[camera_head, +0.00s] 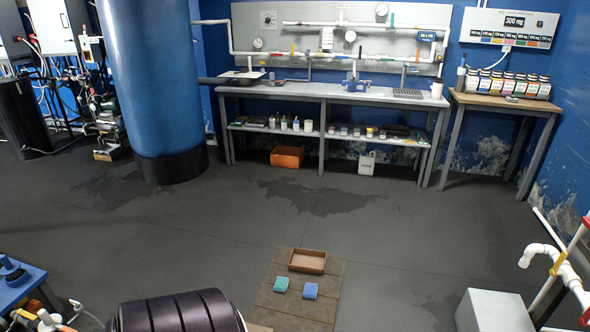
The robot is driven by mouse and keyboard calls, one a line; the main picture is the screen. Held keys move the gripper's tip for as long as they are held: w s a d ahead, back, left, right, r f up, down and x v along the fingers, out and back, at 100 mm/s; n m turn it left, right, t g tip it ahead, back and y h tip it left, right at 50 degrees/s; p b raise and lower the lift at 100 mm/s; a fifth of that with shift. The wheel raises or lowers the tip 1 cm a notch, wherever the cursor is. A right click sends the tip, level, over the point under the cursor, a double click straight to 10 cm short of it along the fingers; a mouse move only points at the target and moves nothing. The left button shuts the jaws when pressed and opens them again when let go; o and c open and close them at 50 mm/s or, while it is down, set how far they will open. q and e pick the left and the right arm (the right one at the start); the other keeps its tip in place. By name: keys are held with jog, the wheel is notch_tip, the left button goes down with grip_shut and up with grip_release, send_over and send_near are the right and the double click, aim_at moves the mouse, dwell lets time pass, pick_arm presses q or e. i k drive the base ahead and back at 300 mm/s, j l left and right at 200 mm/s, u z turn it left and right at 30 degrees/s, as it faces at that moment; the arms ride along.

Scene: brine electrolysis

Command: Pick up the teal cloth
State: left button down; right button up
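A small teal cloth (281,284), folded or block-like, lies on a brown wooden platform (268,311) low in the middle of the view. A blue piece (310,290) of similar size lies just to its right, apart from it. Neither of my grippers is in view.
A grey box (493,312) and white pipes (556,262) are at the right. A long workbench (325,91) and a blue tank (152,85) stand behind. The floor between is clear, with dark patches.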

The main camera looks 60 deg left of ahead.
aim_at(281, 285)
jog(key=i+l+u, duration=0.35)
jog(key=i, duration=0.15)
jog(key=i+l+u, duration=0.3)
jog(key=i, duration=0.15)
jog(key=i+j+u, duration=0.1)
jog(key=i+u, duration=0.15)
jog(key=u, duration=0.15)
jog(key=i+u, duration=0.4)
jog(key=i+l+u, duration=0.1)
jog(key=u, duration=0.3)
jog(key=i+l+u, duration=0.2)
jog(key=u, duration=0.2)
jog(key=i+l+u, duration=0.4)
jog(key=k+j, duration=0.05)
jog(key=j, duration=0.05)
